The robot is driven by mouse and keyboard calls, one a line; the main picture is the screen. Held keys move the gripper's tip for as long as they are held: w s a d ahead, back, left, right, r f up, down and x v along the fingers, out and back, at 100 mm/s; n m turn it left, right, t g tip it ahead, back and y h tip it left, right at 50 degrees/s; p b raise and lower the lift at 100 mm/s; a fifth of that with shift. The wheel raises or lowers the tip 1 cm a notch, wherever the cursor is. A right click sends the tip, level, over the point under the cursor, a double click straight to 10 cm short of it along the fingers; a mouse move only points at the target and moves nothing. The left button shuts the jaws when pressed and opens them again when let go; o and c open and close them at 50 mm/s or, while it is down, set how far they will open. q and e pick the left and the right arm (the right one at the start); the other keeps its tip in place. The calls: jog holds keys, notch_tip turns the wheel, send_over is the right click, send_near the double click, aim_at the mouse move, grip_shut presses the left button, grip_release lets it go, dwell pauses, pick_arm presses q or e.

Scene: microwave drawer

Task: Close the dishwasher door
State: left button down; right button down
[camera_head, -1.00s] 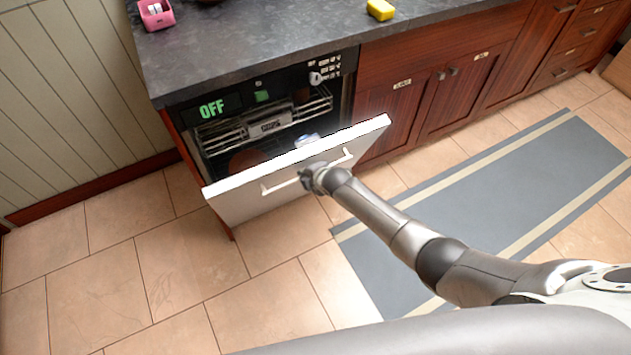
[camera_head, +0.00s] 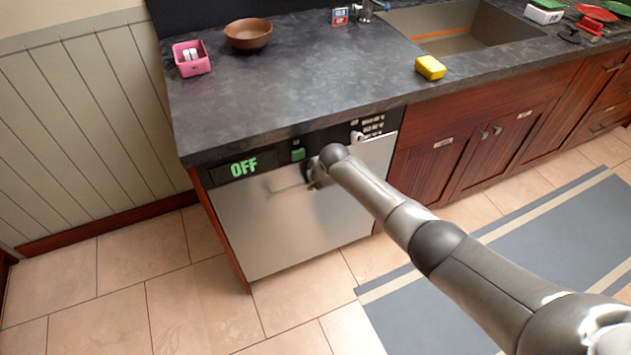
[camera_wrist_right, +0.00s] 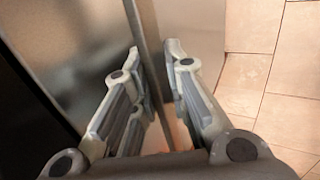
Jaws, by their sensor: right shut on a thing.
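The dishwasher door (camera_head: 270,232) is a silver panel standing upright under the counter, its top edge up against the black control panel (camera_head: 270,162). The rack inside is hidden. I cannot tell whether a small gap is left at the top. My right gripper (camera_head: 312,174) is at the upper middle of the door, at the handle (camera_head: 285,188). In the right wrist view its fingers (camera_wrist_right: 158,58) are on both sides of the handle bar (camera_wrist_right: 150,70), shut on it. My left gripper is not in view.
The dark counter (camera_head: 300,85) overhangs the dishwasher. On it are a pink box (camera_head: 190,60), a brown bowl (camera_head: 248,34) and a yellow sponge (camera_head: 430,68). Wooden cabinets (camera_head: 480,150) stand to the right. A grey mat (camera_head: 540,240) lies on the tiled floor, which is otherwise clear.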

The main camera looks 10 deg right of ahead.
jog(key=shift+w+a+r, duration=0.1)
jog(key=shift+w+r, duration=0.25)
jog(key=shift+r, duration=0.1)
jog(key=shift+w+r, duration=0.1)
jog(key=c, duration=1.8)
grip_release()
jog(key=shift+w, duration=0.1)
jog(key=shift+c, duration=0.2)
jog(key=shift+r, duration=0.15)
jog(key=s+v, duration=0.1)
jog(key=v, duration=1)
jog(key=shift+s, duration=0.1)
